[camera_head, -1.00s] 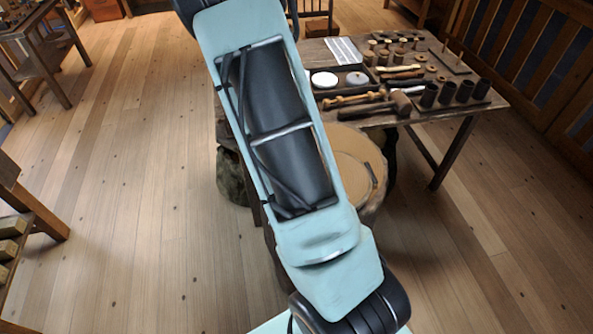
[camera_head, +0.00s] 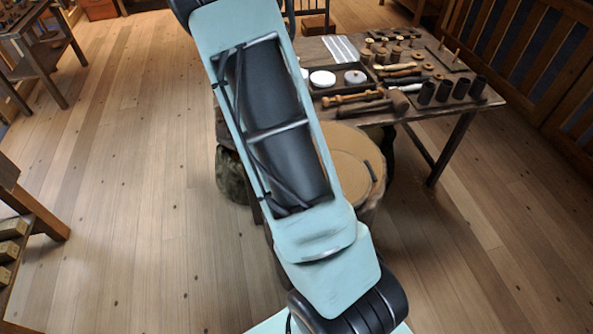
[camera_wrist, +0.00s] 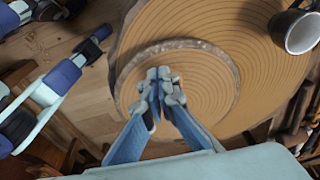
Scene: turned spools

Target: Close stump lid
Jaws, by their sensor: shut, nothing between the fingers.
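The stump (camera_head: 372,198) stands in front of the table, partly hidden behind my arm in the head view. Its round tan top (camera_head: 350,150) shows an inner arc and a dark curved piece near its right edge. In the wrist view the wide ringed wood (camera_wrist: 262,75) fills the middle, with a smaller ringed disc, seemingly the lid (camera_wrist: 205,95), edged by a bark-like rim. My gripper (camera_wrist: 161,76) is shut and empty, in front of this disc near its left part. Whether it touches the disc, and whether the lid is fully down, I cannot tell.
The table (camera_head: 450,122) behind the stump holds two white discs, wooden tools, a mallet and several dark cylinders. A dark cup-like thing (camera_wrist: 300,32) is at the wrist view's upper right. A shelf (camera_head: 22,225) stands at left. The floor (camera_head: 130,200) between is clear.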

